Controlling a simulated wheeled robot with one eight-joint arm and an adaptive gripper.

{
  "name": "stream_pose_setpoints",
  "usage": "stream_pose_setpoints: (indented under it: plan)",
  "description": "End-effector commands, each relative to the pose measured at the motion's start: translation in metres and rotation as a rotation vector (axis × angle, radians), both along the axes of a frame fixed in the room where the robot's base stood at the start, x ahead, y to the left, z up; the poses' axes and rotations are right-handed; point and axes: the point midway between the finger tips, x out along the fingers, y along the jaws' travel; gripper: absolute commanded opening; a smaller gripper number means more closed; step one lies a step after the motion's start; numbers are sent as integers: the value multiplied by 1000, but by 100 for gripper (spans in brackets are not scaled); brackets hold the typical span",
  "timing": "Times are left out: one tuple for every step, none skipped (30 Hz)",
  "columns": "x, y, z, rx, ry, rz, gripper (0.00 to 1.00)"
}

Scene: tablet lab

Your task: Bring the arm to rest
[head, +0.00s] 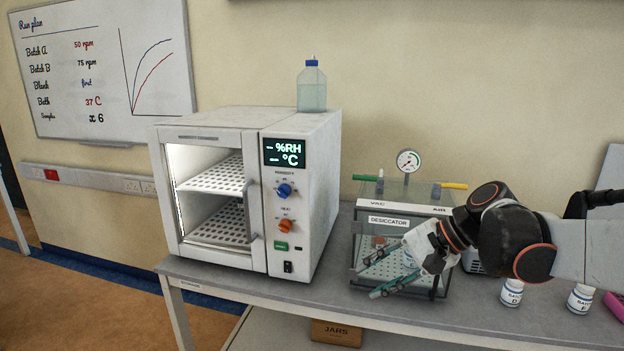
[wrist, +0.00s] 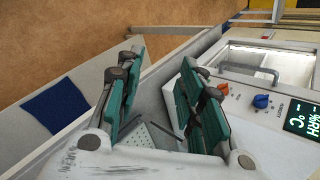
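My gripper (head: 375,277) is in front of the clear desiccator (head: 436,210) in the head view, with its fingers pointing left. In the wrist view my gripper (wrist: 153,85) shows its two green-padded fingers spread apart, with nothing between them. My arm comes in from the right of the head view, bent above the bench. The gripper hides part of the desiccator's front.
A white humidity oven (head: 215,139) stands left on the bench (head: 210,276), a bottle (head: 312,88) on top. Two labelled white jars (head: 512,293) (head: 580,298) and a pink item (head: 614,306) lie right. A JARS box (head: 336,332) is below. Bench is clear between oven and desiccator.

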Motion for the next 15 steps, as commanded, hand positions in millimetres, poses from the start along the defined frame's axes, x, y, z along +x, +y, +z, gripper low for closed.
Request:
stream_pose_setpoints:
  plan:
    - [-20,21,12,-53,45,54,35]
    - [-32,28,15,-89,68,80,35]
    - [-48,36,19,-140,92,111,35]
    - [-59,39,21,-179,99,129,35]
    - [-69,40,21,-214,100,145,35]
    - [-80,40,20,-258,92,161,35]
    - [-88,38,17,-290,79,170,35]
    - [-95,36,15,-322,63,180,35]
    - [-103,32,10,-363,35,191,35]
    - [-109,28,6,-394,9,200,35]
    - [-114,23,1,-425,-20,207,35]
    - [-120,16,-6,-466,-62,219,35]
    - [-125,11,-12,-499,-95,227,35]
    - [-129,6,-17,-531,-129,237,35]
    - [-135,-2,-25,-575,-176,250,35]
